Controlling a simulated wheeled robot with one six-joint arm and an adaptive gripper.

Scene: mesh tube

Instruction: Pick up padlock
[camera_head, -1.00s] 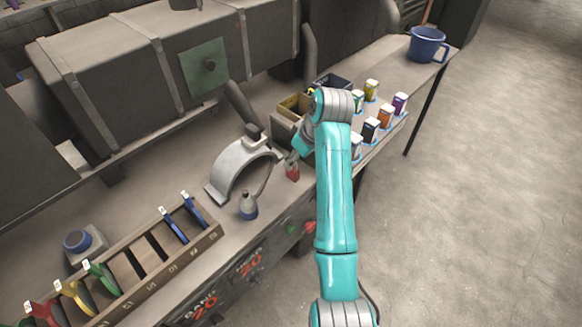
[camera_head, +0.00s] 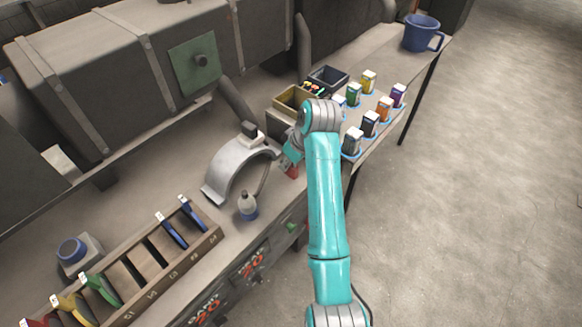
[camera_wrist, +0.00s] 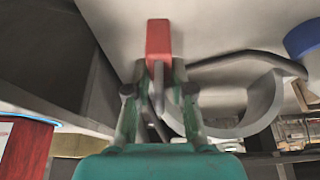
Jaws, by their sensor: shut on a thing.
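The padlock has a red body and a grey shackle. In the head view, the red body (camera_head: 292,171) shows just below my gripper (camera_head: 291,155), near the bench's front edge. In the wrist view, the red body (camera_wrist: 158,40) is at top centre, with its shackle between the fingers of my gripper (camera_wrist: 159,77). The gripper is shut on the padlock. Part of the shackle is hidden by the fingers. I cannot tell whether the padlock touches the bench.
A grey arched guard (camera_head: 226,166) and a small oil can (camera_head: 247,205) stand left of the padlock. Open trays (camera_head: 294,98) and several small cartons (camera_head: 369,124) are behind and right.

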